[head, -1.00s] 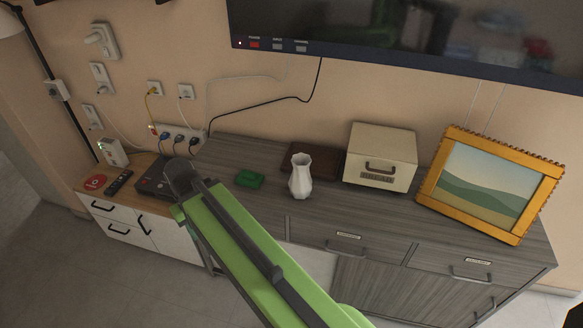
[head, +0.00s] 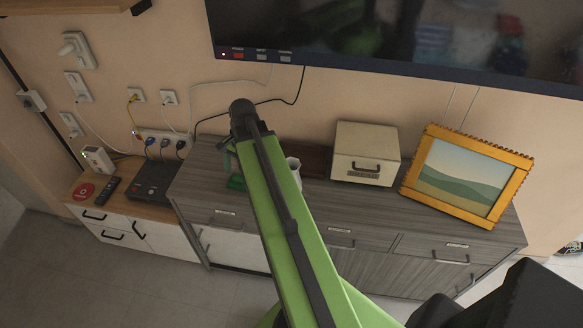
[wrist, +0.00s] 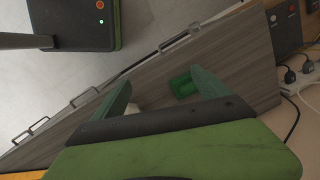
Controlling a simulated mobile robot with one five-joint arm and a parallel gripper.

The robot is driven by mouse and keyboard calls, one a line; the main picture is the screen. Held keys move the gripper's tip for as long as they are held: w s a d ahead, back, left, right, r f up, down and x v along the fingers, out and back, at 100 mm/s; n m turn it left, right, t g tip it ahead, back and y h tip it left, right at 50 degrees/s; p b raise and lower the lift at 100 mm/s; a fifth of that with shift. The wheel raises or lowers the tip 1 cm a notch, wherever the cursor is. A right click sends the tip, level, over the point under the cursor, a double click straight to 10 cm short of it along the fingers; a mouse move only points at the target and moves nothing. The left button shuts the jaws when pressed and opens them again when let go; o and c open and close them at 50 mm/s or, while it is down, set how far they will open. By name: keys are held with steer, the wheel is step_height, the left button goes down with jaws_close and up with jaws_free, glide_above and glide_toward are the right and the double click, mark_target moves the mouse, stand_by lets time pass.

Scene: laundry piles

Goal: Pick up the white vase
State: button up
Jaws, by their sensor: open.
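The white vase (head: 294,164) stands on the grey wooden cabinet (head: 385,236), mostly hidden behind my green arm in the head view; its upper right part shows. In the wrist view a small pale piece, likely the vase (wrist: 133,108), shows just beside the left finger, partly covered by my gripper. My gripper (wrist: 160,77) is open, with its two green fingers apart over the cabinet top. I see nothing held between them. In the head view the fingers are hard to make out past the arm's far end.
A green box (wrist: 183,84) lies on the cabinet near the right finger. A cream box (head: 365,153) and an orange-framed picture (head: 468,176) stand right of the vase. A screen (head: 400,40) hangs above. A black router (head: 153,180) and cables are at left.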

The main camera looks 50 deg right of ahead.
steer(key=s+d+r+m+t+p, duration=0.1)
steer(key=s+d+r+m+p, duration=0.1)
steer(key=s+d+r+m, duration=0.3)
steer(key=s+d+r+m+p, duration=0.1)
steer(key=d+r+m+p, duration=0.15)
steer(key=d, duration=0.45)
steer(key=m+p, duration=0.1)
steer(key=m, duration=0.4)
glide_toward(293, 164)
steer(key=shift+t+y, duration=0.3)
steer(key=shift+t, duration=0.1)
steer(key=b+x, duration=0.3)
steer(key=b, duration=0.1)
steer(key=b+x, duration=0.3)
steer(key=b, duration=0.1)
steer(key=s+b+x, duration=0.1)
steer(key=b+x, duration=0.3)
steer(key=shift+d+f, duration=0.15)
steer(key=shift+d, duration=0.05)
steer(key=shift+w, duration=0.1)
steer(key=b+x, duration=0.5)
steer(key=shift+d+f, duration=0.1)
steer(key=shift+f, duration=0.1)
steer(key=shift+r, duration=0.2)
steer(key=shift+c, duration=0.5)
steer(key=c, duration=1.8)
steer(key=shift+o, duration=0.2)
